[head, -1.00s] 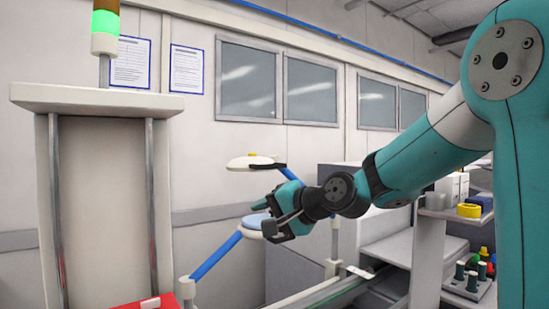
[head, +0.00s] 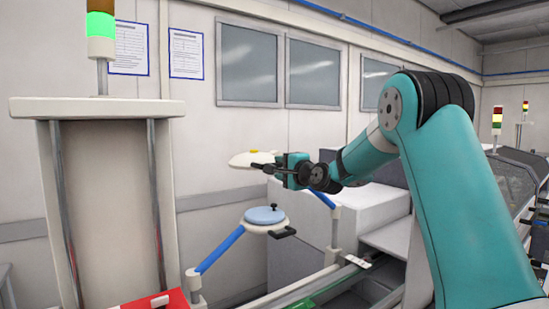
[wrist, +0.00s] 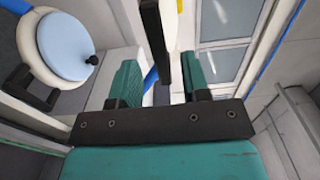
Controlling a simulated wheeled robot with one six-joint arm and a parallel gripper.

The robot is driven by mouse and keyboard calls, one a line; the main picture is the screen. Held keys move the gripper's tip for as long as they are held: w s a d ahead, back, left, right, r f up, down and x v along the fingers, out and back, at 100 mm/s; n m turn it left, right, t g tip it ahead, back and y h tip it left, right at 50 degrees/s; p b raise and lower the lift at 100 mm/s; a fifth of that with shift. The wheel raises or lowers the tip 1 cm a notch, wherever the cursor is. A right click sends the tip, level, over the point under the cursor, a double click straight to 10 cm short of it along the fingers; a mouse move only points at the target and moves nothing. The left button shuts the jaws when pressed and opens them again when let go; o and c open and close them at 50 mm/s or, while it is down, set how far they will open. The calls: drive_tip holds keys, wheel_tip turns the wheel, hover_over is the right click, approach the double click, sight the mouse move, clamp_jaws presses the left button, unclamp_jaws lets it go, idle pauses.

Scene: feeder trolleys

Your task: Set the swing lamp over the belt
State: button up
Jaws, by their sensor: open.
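Two swing lamps show in the head view. The nearer one has a round white head with a blue cover (head: 265,214) on a blue arm, above the left end of the belt (head: 318,287); it also shows at the upper left of the wrist view (wrist: 66,44). The farther lamp has a white head with a yellow knob (head: 243,159) and a dark handle (wrist: 153,35) reaching towards me. My gripper (head: 277,168) is at that handle. In the wrist view my gripper (wrist: 161,88) is open, with the handle appearing between its fingers; contact cannot be told.
A cream cabinet (head: 105,200) with a lit green signal tower stands at left, a red tray (head: 155,302) at its foot. Grey-white machine housings (head: 300,240) stand behind the belt. The windowed wall (head: 248,70) is beyond.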

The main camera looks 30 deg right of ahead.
drive_tip(key=shift+w+a+p, duration=0.15)
drive_tip(key=shift+w+p, duration=0.5)
drive_tip(key=shift+w, duration=1.3)
clamp_jaws()
